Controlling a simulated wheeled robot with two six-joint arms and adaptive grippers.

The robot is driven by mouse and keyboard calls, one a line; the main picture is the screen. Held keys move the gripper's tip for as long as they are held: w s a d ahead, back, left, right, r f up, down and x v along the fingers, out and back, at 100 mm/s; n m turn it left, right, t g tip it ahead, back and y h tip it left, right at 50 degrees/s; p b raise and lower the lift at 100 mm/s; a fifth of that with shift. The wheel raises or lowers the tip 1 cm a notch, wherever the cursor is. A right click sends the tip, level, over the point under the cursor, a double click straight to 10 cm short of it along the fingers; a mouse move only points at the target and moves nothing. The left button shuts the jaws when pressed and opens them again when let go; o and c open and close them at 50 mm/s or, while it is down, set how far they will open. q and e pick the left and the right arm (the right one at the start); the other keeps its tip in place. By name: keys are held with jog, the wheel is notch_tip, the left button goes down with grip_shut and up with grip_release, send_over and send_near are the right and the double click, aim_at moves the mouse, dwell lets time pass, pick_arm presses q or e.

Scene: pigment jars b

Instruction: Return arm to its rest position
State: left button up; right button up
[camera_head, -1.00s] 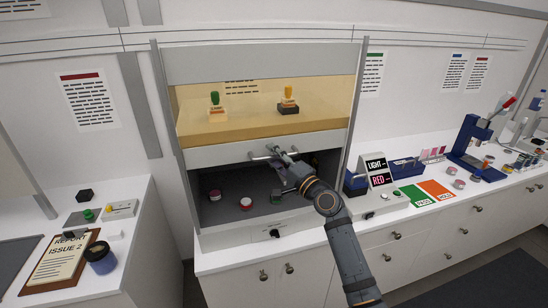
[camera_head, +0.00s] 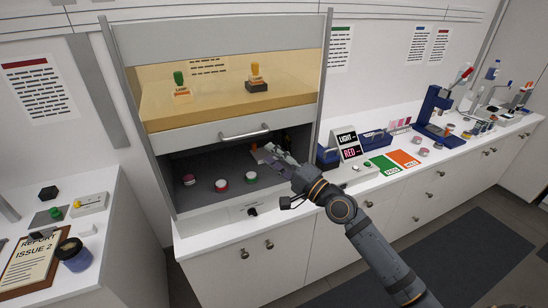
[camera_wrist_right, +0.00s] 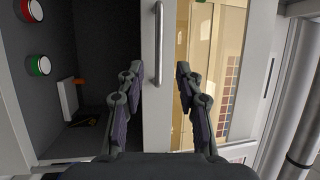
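My right arm comes in from the lower right of the head view. Its gripper (camera_head: 268,154) is in front of the fume cabinet, just below and right of the sash handle (camera_head: 245,133), apart from it. In the right wrist view the gripper (camera_wrist_right: 157,72) has its two fingers spread with nothing held between them. The handle (camera_wrist_right: 158,45) shows beyond the fingertips there. The sash is part raised, with the dark bay open below it. My left gripper is not in view.
Right of the cabinet are a LIGHT/RED sign (camera_head: 348,144), green and orange cards and a blue press (camera_head: 434,108). A clipboard (camera_head: 34,262) lies at left. The floor at right is clear.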

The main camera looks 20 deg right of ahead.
dwell(0.4)
jog(key=d+f+n+g+h+b, duration=0.1)
jog(key=d+f+g+h, duration=0.3)
jog(key=f, duration=1.1)
jog(key=d+f+h+b, duration=0.2)
jog(key=d+f, duration=0.3)
jog(key=f, duration=1.1)
jog(key=s+d+f+n+g+h, duration=0.1)
jog(key=s+f, duration=0.2)
jog(key=f, duration=0.4)
jog(key=s+d+f+n+g+h, duration=0.1)
jog(key=s+f+g, duration=0.15)
jog(key=f, duration=0.45)
jog(key=s+f+n+g+h+b, duration=0.1)
jog(key=s+f+n+g+b, duration=0.3)
jog(key=s+f, duration=1.7)
jog(key=s+a+f+n+g, duration=0.2)
jog(key=s+f, duration=0.3)
jog(key=s, duration=0.6)
jog(key=s+a+f+n+g, duration=0.2)
jog(key=s+f, duration=0.3)
jog(key=s, duration=0.5)
jog(key=shift+s+a+f+n+g, duration=0.25)
jog(key=shift+s+a+n+g, duration=0.15)
jog(key=shift+n+g, duration=0.4)
